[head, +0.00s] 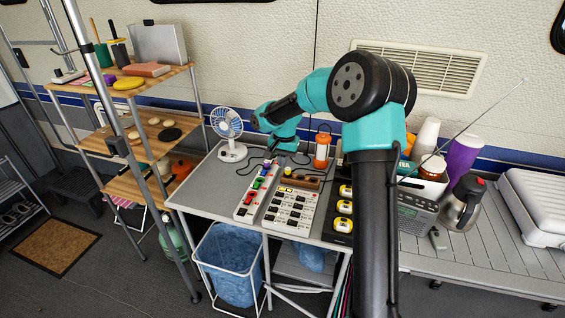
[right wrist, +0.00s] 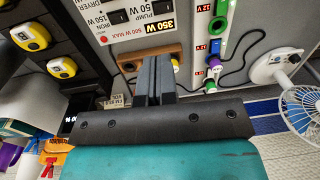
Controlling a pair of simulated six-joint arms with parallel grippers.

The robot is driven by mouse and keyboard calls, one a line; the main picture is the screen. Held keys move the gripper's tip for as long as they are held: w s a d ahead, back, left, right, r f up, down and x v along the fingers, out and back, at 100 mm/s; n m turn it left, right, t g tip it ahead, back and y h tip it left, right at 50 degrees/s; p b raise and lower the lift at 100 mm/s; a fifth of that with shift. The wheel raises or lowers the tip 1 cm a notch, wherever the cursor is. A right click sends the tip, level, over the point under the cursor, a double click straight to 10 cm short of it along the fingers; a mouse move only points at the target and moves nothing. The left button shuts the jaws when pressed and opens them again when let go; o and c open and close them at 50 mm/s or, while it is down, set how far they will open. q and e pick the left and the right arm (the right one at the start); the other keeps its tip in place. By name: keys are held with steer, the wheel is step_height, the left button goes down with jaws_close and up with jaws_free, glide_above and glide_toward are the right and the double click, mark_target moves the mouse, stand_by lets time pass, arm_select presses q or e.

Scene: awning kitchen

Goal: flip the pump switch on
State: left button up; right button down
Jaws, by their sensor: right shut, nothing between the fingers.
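The white switch panel (head: 289,212) lies on the grey table, with rows of dark switches on it. Which way the pump switch is tipped is too small to tell. My right gripper (head: 273,148) is shut and empty, above the back of the table beyond the panel. Its closed fingers (right wrist: 155,66) overlap a wooden block (right wrist: 135,53) in the right wrist view. My left gripper is not in view.
A strip with coloured plugs (head: 256,192) lies left of the panel. A small fan (head: 229,133) stands behind it, and an orange lantern (head: 322,148) at the back.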

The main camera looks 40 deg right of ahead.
mark_target(277, 192)
steer(key=shift+w+r+t, duration=0.1)
steer(key=shift+w+t, duration=0.1)
steer(key=shift+t, duration=0.2)
steer(key=f, duration=0.4)
steer(key=w+f, duration=0.1)
steer(key=f, duration=0.4)
steer(key=a+f, duration=0.1)
steer(key=f, duration=0.4)
steer(key=shift+w, duration=0.2)
steer(key=shift+s, duration=0.1)
